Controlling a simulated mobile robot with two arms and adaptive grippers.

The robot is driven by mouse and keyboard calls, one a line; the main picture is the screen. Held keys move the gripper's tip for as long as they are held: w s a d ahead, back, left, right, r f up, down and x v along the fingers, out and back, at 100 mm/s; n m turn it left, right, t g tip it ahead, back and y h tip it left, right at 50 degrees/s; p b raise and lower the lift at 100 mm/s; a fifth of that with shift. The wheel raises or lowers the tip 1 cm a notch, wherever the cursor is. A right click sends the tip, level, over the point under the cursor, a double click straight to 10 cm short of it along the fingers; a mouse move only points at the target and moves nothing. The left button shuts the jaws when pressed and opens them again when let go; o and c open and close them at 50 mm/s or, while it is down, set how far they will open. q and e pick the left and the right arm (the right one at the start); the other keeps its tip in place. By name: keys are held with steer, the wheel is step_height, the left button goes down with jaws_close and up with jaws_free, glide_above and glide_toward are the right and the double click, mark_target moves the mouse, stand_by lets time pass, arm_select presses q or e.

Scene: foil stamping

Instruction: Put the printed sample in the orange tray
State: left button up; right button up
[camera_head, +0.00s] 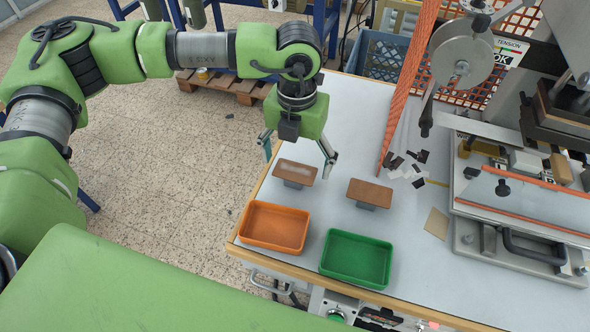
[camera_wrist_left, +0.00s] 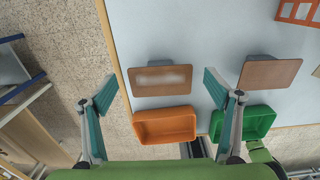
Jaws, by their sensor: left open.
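The printed sample (camera_head: 297,169) is a flat brown piece with a pale silvery patch, resting on a small grey stand near the table's left edge. It also shows in the left wrist view (camera_wrist_left: 160,80), between the spread fingers. My left gripper (camera_head: 298,160) is open and empty, pointing down above the sample, apart from it as far as I can tell. The orange tray (camera_head: 247,231) is empty and sits at the front left corner, just in front of the sample. It also shows in the left wrist view (camera_wrist_left: 164,126). My right gripper is not in view.
A plain brown piece (camera_head: 370,192) sits on a second stand to the right. An empty green tray (camera_head: 356,258) stands beside the orange one. Dark and white scraps (camera_head: 407,167) lie farther back. The stamping press (camera_head: 520,190) fills the right side.

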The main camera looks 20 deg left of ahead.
arm_select(q)
steer(key=c, duration=0.8)
steer(key=shift+r, duration=0.1)
